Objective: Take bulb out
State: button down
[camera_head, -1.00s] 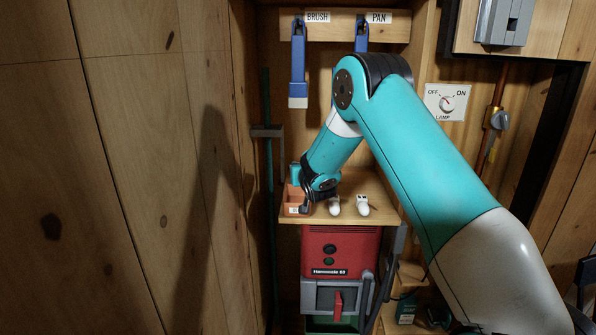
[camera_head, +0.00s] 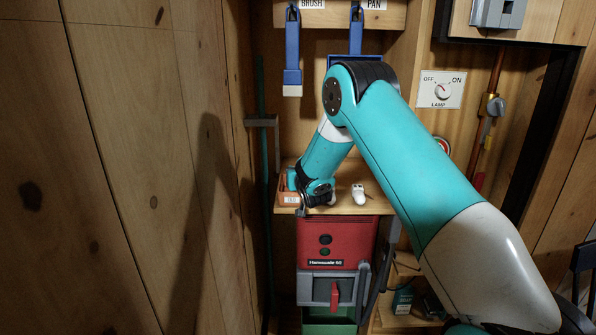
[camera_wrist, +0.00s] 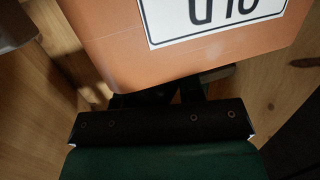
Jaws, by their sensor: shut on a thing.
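My gripper (camera_head: 315,198) is low over the left end of the small wooden shelf, beside an orange box (camera_head: 289,198) with a white label. In the wrist view the label on the orange box (camera_wrist: 110,50) reads upside down, seemingly "OLD". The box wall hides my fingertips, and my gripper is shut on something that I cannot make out. A white bulb-like piece (camera_head: 358,194) lies on the shelf right of my gripper. Another white piece seems partly hidden behind my gripper.
A red machine (camera_head: 338,242) stands under the shelf (camera_head: 345,208). A blue brush (camera_head: 293,60) and a pan (camera_head: 356,35) hang above. A lamp switch (camera_head: 441,90) is on the wall to the right. A plank wall (camera_head: 130,170) bounds the left.

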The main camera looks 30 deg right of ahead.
jog(key=c, duration=0.7)
grip_release()
jog(key=shift+o, duration=0.2)
jog(key=b+v, duration=0.7)
jog(key=v, duration=1)
jog(key=shift+a, duration=0.15)
jog(key=shift+s, duration=0.15)
